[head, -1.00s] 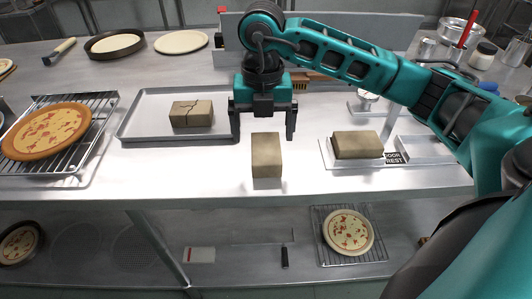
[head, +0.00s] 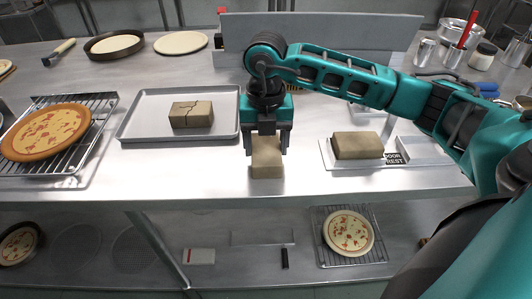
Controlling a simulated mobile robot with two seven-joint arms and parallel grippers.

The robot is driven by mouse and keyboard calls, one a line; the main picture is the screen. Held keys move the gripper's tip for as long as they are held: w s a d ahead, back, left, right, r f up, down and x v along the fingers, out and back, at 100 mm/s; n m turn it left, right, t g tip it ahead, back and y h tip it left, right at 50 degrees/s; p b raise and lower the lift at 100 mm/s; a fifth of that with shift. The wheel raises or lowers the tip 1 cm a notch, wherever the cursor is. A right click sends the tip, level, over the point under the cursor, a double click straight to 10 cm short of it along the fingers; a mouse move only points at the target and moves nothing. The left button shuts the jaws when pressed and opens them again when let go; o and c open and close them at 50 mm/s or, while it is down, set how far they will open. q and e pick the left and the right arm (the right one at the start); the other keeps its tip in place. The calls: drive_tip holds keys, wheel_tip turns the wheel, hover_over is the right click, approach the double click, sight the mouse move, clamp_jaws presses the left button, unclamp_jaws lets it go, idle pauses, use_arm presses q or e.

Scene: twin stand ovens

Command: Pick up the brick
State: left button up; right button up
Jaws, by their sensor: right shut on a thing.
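A plain tan brick (head: 267,169) stands near the front edge of the steel table. My right gripper (head: 266,150) is over it with a finger on each side, shut on its upper part. The top of the brick is partly hidden by the gripper. A cracked brick (head: 191,114) lies on the grey tray to the left. Another plain brick (head: 357,145) lies on a plate labelled "DOOR REST" to the right. My left gripper is not in view.
The grey tray (head: 128,127) is left of my right gripper. A pizza (head: 46,132) sits on a wire rack at the far left. A lower shelf holds another pizza (head: 348,232).

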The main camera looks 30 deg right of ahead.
drive_tip(key=c, duration=0.6)
drive_tip(key=shift+c, duration=0.2)
drive_tip(key=shift+r, duration=0.2)
